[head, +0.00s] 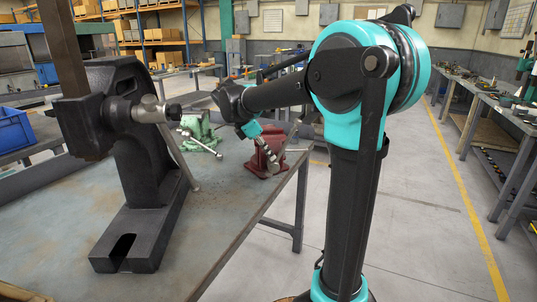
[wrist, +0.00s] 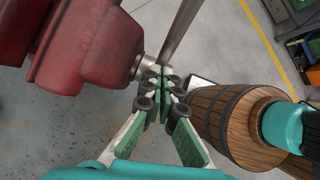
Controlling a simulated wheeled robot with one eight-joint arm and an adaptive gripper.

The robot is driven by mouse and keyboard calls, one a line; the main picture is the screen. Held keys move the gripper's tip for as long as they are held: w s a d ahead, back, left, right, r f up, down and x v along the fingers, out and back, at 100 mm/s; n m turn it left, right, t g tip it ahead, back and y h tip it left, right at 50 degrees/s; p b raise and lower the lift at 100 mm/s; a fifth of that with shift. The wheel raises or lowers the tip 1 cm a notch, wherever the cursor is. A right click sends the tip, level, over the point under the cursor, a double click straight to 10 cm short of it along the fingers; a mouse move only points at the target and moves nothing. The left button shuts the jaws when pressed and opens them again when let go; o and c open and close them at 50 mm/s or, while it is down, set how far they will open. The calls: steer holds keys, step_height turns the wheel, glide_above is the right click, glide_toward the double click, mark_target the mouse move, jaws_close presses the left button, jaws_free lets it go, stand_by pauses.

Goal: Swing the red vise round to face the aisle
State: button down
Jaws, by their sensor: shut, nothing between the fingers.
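The red vise (head: 268,158) sits near the right edge of the workbench in the head view. In the wrist view its red body (wrist: 75,50) fills the upper left, with its metal screw end (wrist: 140,67) and steel handle bar (wrist: 182,32) beside my fingertips. My gripper (wrist: 163,80) is shut and empty, its fingertips close together by the screw end and the lower part of the bar. I cannot tell whether they touch it. In the head view my gripper (head: 264,150) reaches down in front of the vise and hides part of it.
A black arbor press (head: 140,150) stands on the workbench (head: 215,215) at left. A green vise (head: 197,128) is behind, left of the red one. The aisle floor (head: 425,215), with a yellow line (head: 465,200), is clear. Another bench (head: 500,110) runs along the right.

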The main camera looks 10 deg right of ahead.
steer(key=shift+s+d, duration=0.1)
steer(key=shift+d, duration=0.3)
steer(key=w+d+n+t, duration=0.1)
steer(key=w+d+n, duration=0.2)
steer(key=d, duration=0.6)
steer(key=w+d+n+t+y, duration=0.1)
steer(key=w+d, duration=0.4)
steer(key=d, duration=0.5)
steer(key=shift+d+n+t, duration=0.2)
steer(key=shift+n+t, duration=0.3)
steer(key=shift+n, duration=0.4)
